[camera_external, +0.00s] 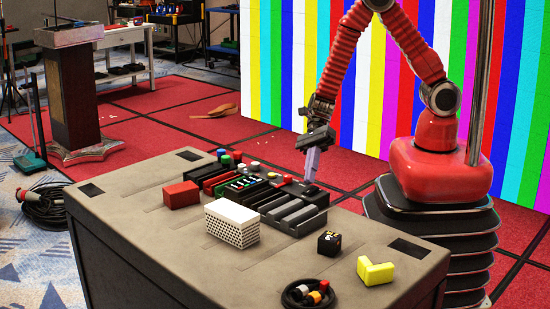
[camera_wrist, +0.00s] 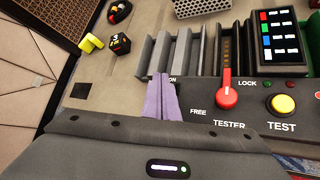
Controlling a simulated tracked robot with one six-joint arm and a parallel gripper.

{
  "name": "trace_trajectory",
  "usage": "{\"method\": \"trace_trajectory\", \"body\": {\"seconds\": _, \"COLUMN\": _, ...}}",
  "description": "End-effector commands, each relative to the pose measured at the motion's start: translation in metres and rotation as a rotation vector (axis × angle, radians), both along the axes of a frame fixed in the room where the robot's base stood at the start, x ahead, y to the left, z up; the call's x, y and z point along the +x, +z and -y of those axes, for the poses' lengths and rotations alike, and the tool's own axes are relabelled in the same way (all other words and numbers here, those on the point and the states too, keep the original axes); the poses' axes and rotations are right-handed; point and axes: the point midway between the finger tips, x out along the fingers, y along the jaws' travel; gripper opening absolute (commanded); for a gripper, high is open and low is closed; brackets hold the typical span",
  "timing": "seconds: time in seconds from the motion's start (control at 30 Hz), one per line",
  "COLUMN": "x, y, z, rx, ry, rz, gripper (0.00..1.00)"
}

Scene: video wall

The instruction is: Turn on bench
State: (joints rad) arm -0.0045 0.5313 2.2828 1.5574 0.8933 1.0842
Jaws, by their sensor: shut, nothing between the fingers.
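The bench (camera_external: 150,235) is a grey-brown table with a black device (camera_external: 290,205) on top, with slots and a control panel. In the wrist view the panel (camera_wrist: 250,128) carries a red lever (camera_wrist: 226,95) between FREE and LOCK above TESTER, and a yellow TEST button (camera_wrist: 282,104). Letters "ON" show just right of my fingertips; whatever control sits there is hidden behind the fingers. My gripper (camera_external: 310,170) points down at the device's far right edge. Its pale purple fingers (camera_wrist: 162,90) are shut and empty, at the panel's left end. I cannot tell whether they touch it.
On the bench are a white perforated box (camera_external: 232,223), a red block (camera_external: 181,194), a black cube (camera_external: 329,243), a yellow block (camera_external: 376,270) and a coiled cable (camera_external: 308,294). A striped video wall (camera_external: 284,60) stands behind. The bench's front left is clear.

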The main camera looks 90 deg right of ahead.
Motion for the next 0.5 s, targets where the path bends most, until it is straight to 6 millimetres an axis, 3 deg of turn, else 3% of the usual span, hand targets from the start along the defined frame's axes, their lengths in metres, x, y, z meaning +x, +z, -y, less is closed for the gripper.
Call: {"method": "trace_trajectory", "body": {"seconds": 0.5, "x": -0.002, "y": 0.029, "z": 0.003, "rx": -0.001, "ry": 0.001, "rz": 0.003, "gripper": 0.00}}
